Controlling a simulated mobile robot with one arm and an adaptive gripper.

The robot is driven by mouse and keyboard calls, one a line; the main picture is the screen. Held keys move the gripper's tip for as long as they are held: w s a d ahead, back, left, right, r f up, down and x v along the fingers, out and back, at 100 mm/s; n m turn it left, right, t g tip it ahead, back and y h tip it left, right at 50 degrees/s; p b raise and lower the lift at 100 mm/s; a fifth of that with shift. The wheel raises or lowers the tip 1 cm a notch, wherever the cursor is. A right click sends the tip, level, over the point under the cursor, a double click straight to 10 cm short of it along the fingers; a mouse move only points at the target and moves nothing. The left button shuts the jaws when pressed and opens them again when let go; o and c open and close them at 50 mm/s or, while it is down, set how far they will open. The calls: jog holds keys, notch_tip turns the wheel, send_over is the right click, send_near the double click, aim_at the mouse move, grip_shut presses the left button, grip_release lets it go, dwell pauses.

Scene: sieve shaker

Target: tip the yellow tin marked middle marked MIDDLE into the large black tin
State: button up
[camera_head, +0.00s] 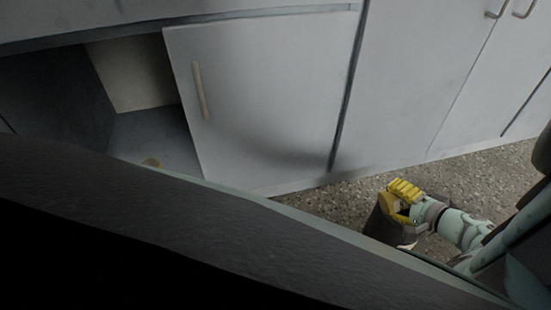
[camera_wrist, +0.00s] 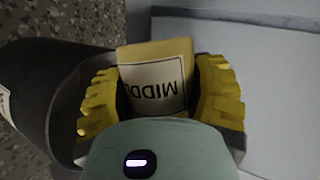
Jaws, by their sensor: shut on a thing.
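The yellow tin (camera_wrist: 157,51) with a white MIDDLE label sits between the yellow finger pads of my gripper (camera_wrist: 160,95) in the wrist view. The label reads upside down there. My gripper is shut on this tin. The large black tin (camera_wrist: 38,80) lies to the left in the wrist view, its open end next to the left finger. In the head view my gripper (camera_head: 405,196) is at the lower right, at the mouth of the black tin (camera_head: 381,226). The inside of the black tin and any contents of the yellow tin are hidden.
A grey cabinet with a part-open door (camera_head: 265,100) stands behind, its dark interior showing at the left. Speckled floor (camera_head: 340,205) shows between the cabinet and a dark edge (camera_head: 200,220) that blocks much of the lower head view.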

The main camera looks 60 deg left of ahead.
jog(key=shift+w+d+f+m+g+y+b, duration=0.15)
jog(key=shift+w+m+g+y+b, duration=0.15)
jog(key=shift+m+g+y+b, duration=0.4)
jog(key=shift+w+m+b, duration=0.2)
jog(key=shift+m+b, duration=0.4)
jog(key=shift+b, duration=0.05)
jog(key=shift+w+d+r+m+g+y+b, duration=0.15)
jog(key=shift+w+r+m+g+y+b, duration=0.3)
jog(key=shift+b, duration=0.6)
jog(key=shift+s+r+m, duration=0.1)
jog(key=shift+s+m, duration=0.05)
jog(key=shift+m, duration=0.3)
jog(key=shift+g, duration=0.25)
jog(key=shift+r, duration=0.1)
jog(key=shift+s+r+n+p, duration=0.15)
jog(key=shift+n+p, duration=0.25)
jog(key=shift+p, duration=0.35)
jog(key=shift+s+a+f+n+t+h+p, duration=0.3)
jog(key=shift+n+t+p, duration=0.25)
jog(key=shift+p, duration=0.25)
jog(key=shift+s+f+n+t+h, duration=0.1)
jog(key=shift+s+n+t+h, duration=0.15)
jog(key=shift+n+h, duration=0.15)
